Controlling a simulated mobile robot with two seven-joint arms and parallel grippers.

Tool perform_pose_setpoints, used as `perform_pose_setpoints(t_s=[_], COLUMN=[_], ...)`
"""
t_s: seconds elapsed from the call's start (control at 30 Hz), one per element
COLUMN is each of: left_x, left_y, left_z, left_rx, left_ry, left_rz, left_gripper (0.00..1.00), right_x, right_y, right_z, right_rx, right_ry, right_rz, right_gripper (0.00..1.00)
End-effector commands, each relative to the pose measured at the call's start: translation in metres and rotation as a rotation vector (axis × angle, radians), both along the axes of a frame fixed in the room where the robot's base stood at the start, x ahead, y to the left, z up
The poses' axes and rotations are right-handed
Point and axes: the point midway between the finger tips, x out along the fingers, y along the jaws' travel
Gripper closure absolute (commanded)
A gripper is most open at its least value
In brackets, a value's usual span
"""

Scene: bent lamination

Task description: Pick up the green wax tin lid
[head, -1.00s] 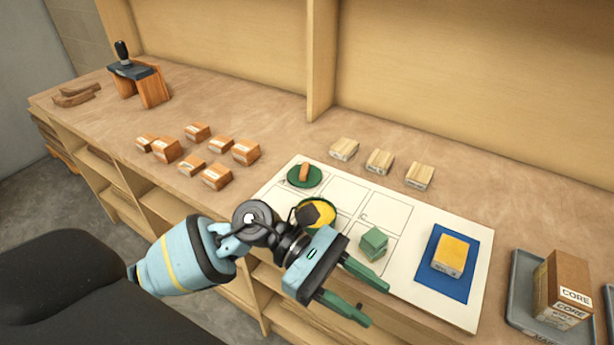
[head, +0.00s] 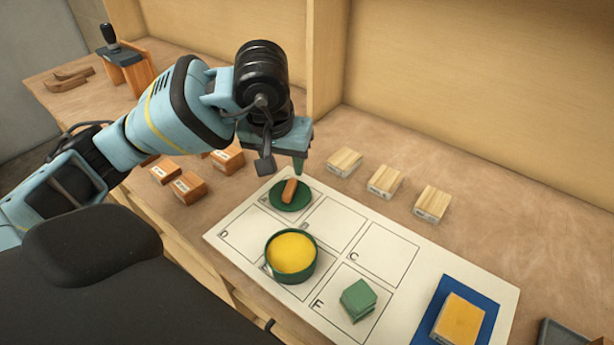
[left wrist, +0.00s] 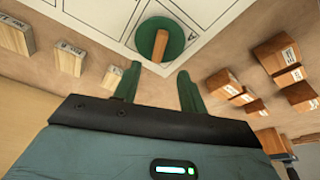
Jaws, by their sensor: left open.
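The green wax tin lid (head: 284,201) lies flat in a square at the top left of the white sheet, with a small brown wooden piece (head: 290,191) on it. It also shows in the left wrist view (left wrist: 148,44), beyond the fingertips. The green tin (head: 268,261) stands open on the sheet, full of yellow wax (head: 292,252). My left gripper (head: 283,172) is above the bench just behind the lid, pointing down. In the left wrist view its fingers (left wrist: 156,72) are apart with nothing between them. My right gripper is not in view.
The white sheet (head: 232,238) has lettered squares. A green block stack (head: 358,299) sits in square F. A yellow block (head: 460,318) lies on a blue mat (head: 427,335). Pale blocks (head: 385,182) stand behind the sheet, brown blocks (head: 188,187) to its left.

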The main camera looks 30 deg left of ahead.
Motion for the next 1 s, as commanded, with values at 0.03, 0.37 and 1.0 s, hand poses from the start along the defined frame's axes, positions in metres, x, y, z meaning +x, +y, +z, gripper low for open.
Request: perform_pose_setpoints(t_s=[0.03, 0.37, 1.0], left_x=[0.000, 0.002, 0.013], left_y=[0.001, 0.001, 0.001], left_z=[0.000, -0.009, -0.066], left_rx=[0.004, 0.004, 0.002], left_ry=[-0.001, 0.001, 0.002], left_rz=[0.000, -0.001, 0.001], left_gripper=[0.58, 0.58, 0.58], right_x=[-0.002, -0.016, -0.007], right_y=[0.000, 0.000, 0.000], right_z=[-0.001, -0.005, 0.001], right_rx=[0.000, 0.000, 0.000], right_ry=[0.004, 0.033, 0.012], right_rz=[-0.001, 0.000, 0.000], right_gripper=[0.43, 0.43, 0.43])
